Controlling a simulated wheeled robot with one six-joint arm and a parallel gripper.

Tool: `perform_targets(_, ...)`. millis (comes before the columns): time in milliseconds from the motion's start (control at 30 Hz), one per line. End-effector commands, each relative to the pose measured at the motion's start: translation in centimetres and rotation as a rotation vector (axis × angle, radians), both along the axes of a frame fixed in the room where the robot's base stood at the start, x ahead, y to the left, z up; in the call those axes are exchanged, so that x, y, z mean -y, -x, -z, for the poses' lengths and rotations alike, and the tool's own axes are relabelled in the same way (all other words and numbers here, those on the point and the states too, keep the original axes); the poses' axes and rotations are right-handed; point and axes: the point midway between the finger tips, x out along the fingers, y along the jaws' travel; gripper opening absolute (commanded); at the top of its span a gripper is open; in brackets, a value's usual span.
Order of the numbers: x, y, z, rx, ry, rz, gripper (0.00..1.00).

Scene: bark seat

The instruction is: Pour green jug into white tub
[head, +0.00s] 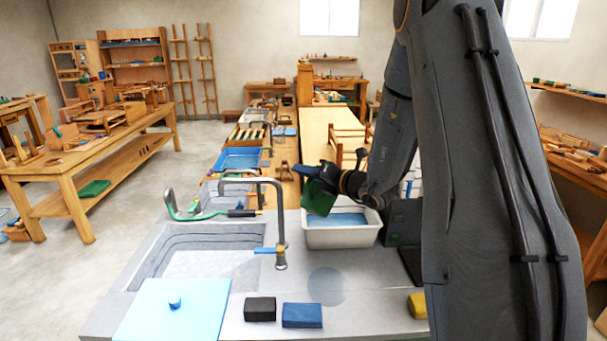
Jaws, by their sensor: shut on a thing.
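My gripper (332,179) is at the end of my dark arm, above the white tub, and shut on the green jug. The green jug (318,199) is tilted over the left part of the tub; my gripper hides part of it. The white tub (342,238) stands on the grey counter, right of the tall tap. Blue contents (350,219) show inside the tub. I cannot make out a stream from the jug.
A sink (195,243) with a tall metal tap (281,215) lies left of the tub. A black block (260,309), a blue block (302,315) and a yellow block (418,305) lie in front. A light blue board (172,311) is at the front left.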

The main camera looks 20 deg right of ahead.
Motion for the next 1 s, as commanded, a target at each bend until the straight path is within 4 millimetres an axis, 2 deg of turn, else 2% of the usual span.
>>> perform_targets(1000, 1.1, -0.7, -2.2, -0.084, -0.126, -0.001, 0.00)
